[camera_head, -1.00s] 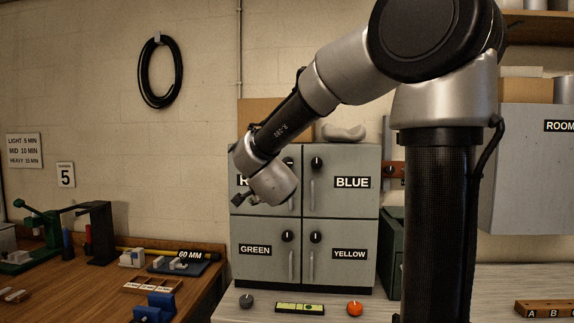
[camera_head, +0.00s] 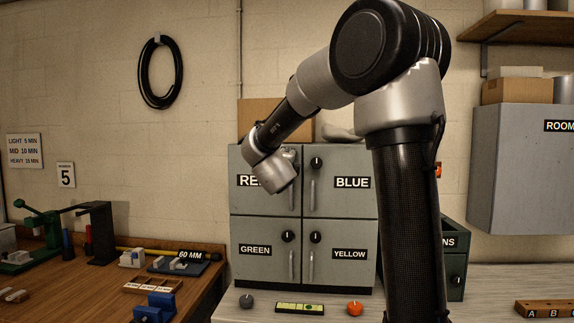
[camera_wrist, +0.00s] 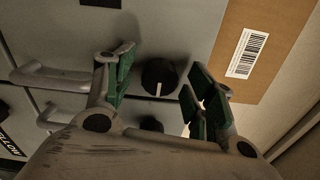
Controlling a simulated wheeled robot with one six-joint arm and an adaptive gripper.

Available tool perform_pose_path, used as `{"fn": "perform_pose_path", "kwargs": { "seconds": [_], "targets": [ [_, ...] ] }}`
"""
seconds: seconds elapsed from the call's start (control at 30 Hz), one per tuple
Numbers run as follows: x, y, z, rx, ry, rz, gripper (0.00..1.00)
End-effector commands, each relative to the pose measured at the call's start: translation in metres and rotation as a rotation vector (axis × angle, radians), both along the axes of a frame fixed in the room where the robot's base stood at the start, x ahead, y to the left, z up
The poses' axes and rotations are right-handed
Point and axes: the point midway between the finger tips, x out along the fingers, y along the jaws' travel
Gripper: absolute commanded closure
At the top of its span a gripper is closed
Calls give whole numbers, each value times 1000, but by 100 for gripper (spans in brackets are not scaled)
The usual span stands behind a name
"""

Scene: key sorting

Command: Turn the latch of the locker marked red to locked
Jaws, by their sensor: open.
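The red-marked locker (camera_head: 245,205) is the upper left door of a grey bank of lockers, its label partly covered by my wrist in the head view. Its latch is a round black knob, hidden there behind my arm. In the wrist view the black latch knob (camera_wrist: 160,77) has a white mark pointing toward the bottom of the picture. My gripper (camera_wrist: 160,82) is open, with green-padded fingers on either side of the knob. I see gaps between pads and knob, but cannot tell how far the tips reach along it. The door's handle (camera_wrist: 50,76) is to the left.
The blue locker's knob (camera_wrist: 151,124) sits close by, partly behind my gripper. In the head view the blue (camera_head: 340,200), green (camera_head: 255,270) and yellow (camera_head: 350,270) doors adjoin. A cardboard box (camera_head: 258,112) stands on top. A level and two loose knobs lie on the bench in front.

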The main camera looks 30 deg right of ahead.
Motion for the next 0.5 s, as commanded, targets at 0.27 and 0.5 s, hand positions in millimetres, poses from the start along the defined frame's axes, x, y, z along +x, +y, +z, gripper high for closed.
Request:
{"fn": "perform_pose_path", "kwargs": {
  "seconds": [0.27, 0.5],
  "targets": [
    [0, 0, 0, 0, 1, 0, 60],
    [0, 0, 0, 0, 1, 0, 92]
  ]
}}
